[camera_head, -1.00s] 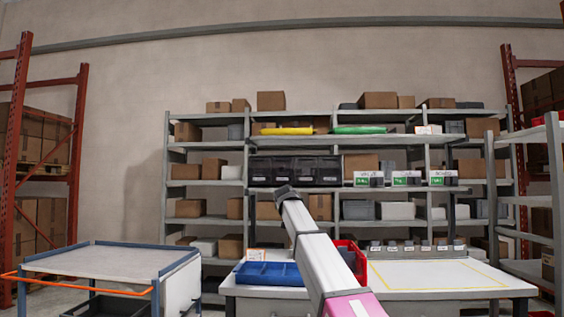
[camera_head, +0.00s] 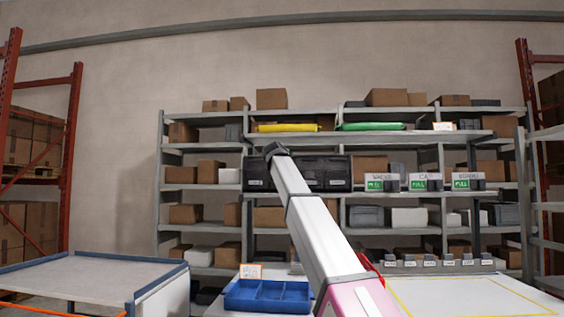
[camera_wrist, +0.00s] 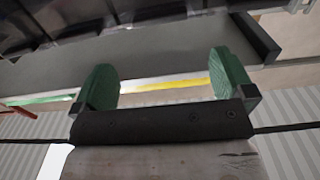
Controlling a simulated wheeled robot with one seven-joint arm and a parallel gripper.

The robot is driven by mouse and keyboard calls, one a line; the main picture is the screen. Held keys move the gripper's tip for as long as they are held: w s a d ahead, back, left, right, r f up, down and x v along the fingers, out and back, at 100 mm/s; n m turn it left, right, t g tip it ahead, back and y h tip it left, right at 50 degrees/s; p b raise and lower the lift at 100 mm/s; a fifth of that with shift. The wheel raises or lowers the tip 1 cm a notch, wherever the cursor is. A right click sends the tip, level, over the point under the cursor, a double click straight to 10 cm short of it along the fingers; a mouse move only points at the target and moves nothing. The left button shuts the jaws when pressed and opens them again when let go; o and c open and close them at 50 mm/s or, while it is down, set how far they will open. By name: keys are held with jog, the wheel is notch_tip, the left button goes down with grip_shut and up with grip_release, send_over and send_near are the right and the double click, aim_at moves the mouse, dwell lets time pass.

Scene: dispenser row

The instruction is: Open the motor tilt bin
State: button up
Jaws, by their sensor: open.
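A row of dark tilt bins (camera_head: 335,176) sits on the middle level of the back shelving. Their small labels are unreadable, so I cannot tell which one is the motor bin. My arm crosses in front of the row and hides part of it. My gripper (camera_head: 276,150) is at the row's upper edge, left of its middle; its fingers do not show there. In the wrist view, my gripper (camera_wrist: 164,82) is open, with two green pads apart and nothing between them. Dark ribbed bin shapes (camera_wrist: 60,22) show at that picture's top left.
Yellow (camera_head: 286,127) and green (camera_head: 370,126) items lie on the shelf above. White bins with green labels (camera_head: 425,182) stand right of the row. A blue-edged cart (camera_head: 90,276) stands at the left.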

jog(key=w, duration=1)
jog(key=shift+d, duration=0.2)
jog(key=shift+s, duration=0.1)
jog(key=c, duration=1.1)
jog(key=shift+s+f, duration=0.1)
